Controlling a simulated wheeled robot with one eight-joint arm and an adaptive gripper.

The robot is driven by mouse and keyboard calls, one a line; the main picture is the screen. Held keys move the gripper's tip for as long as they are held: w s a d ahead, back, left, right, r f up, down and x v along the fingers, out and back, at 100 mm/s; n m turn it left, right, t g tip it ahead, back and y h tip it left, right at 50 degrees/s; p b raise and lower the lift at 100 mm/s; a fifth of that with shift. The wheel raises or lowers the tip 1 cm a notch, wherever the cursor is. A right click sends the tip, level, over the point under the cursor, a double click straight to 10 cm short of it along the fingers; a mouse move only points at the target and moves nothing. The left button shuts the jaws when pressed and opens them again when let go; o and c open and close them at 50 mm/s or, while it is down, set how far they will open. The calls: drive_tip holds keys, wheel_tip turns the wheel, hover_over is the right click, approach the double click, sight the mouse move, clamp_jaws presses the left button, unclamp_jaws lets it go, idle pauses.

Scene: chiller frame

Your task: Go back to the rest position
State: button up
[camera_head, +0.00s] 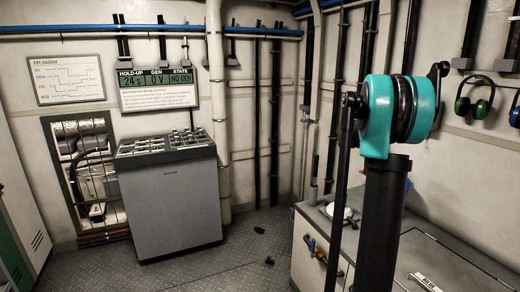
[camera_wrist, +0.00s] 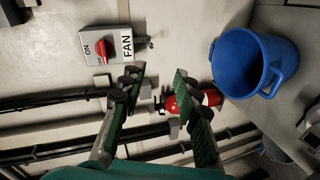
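My gripper (camera_wrist: 160,82) shows in the wrist view with its two green-padded fingers apart and nothing between them. Beyond the fingers is a pale wall with a grey FAN switch box (camera_wrist: 108,45) that has a red knob, left of the fingertips. A red fire extinguisher (camera_wrist: 192,100) lies partly hidden behind the right finger. In the head view my arm's teal joint and dark links stand at the right. My gripper is outside the head view.
A blue bucket (camera_wrist: 254,62) is at the wrist view's right. In the head view, a grey console (camera_head: 168,198) stands left of centre, a low cabinet (camera_head: 307,255) is at right, and ear defenders (camera_head: 474,97) hang on the wall. The floor (camera_head: 262,243) between console and cabinet is mostly clear.

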drive_tip(key=s+a+f+y, duration=0.4)
drive_tip(key=s+a+f, duration=0.6)
drive_tip(key=s+a, duration=0.2)
drive_tip(key=s+a+f+m+g+y, duration=0.1)
drive_tip(key=s+a+f+y, duration=0.4)
drive_tip(key=s+a+f, duration=0.6)
drive_tip(key=s+a+f+m+y, duration=0.1)
drive_tip(key=s+a+f+y, duration=0.3)
drive_tip(key=s+a+f, duration=0.6)
drive_tip(key=s+a, duration=0.4)
drive_tip(key=s, duration=0.3)
drive_tip(key=shift+f+g+y, duration=0.25)
drive_tip(key=shift+g+y, duration=0.05)
drive_tip(key=shift+g, duration=0.1)
